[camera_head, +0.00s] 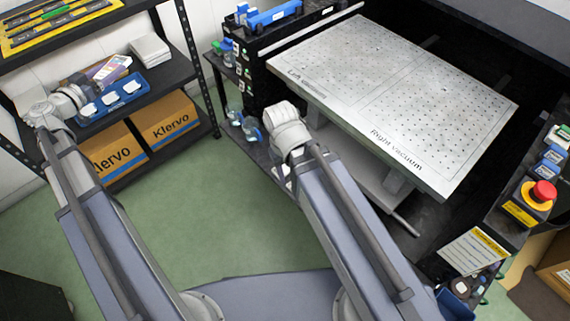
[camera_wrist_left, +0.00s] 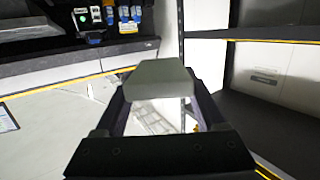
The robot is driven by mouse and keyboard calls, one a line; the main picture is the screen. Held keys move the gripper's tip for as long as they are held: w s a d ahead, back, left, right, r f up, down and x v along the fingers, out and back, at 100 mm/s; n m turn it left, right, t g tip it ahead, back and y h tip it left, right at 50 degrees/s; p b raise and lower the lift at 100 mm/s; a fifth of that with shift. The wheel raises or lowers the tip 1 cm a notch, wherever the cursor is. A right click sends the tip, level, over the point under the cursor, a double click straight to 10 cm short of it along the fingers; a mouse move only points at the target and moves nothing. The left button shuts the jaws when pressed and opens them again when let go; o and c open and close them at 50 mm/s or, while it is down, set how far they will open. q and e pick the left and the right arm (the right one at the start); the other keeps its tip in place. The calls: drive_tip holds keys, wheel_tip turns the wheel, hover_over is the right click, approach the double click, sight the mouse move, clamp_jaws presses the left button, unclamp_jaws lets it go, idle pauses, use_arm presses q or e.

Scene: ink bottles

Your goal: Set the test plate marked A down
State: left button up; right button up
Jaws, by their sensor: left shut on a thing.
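My left gripper (camera_wrist_left: 160,88) is shut on a pale grey-green flat piece (camera_wrist_left: 160,70), taken to be the test plate, which spans its two fingers in the left wrist view. No letter A can be read on it. In the head view my left gripper (camera_head: 74,97) is at the shelf on the left, beside the blue tray; its fingers are hard to make out. My right arm ends in a white wrist in front of the perforated table (camera_head: 385,100); its jaws are hidden.
The blue tray (camera_head: 134,84) on the shelf holds small white items. A white box (camera_head: 149,50) stands behind it. Klervo cartons (camera_head: 168,120) fill the shelf below. The table, marked Left Vacuum and Right Vacuum, is bare. A red emergency button (camera_head: 543,191) is at right.

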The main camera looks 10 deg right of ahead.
use_arm(q)
drive_tip(key=w+d+f+m+g+h+b, duration=0.1)
drive_tip(key=w+d+f+m+h+b, duration=0.1)
drive_tip(key=d+f+b, duration=0.8)
drive_tip(key=m+g+h+b, duration=0.4)
drive_tip(key=h+b, duration=0.1)
drive_tip(key=b, duration=2.8)
hover_over(268, 157)
wheel_tip(268, 157, down, 33)
drive_tip(key=shift+f, duration=0.1)
wheel_tip(268, 157, down, 4)
drive_tip(key=b, duration=0.3)
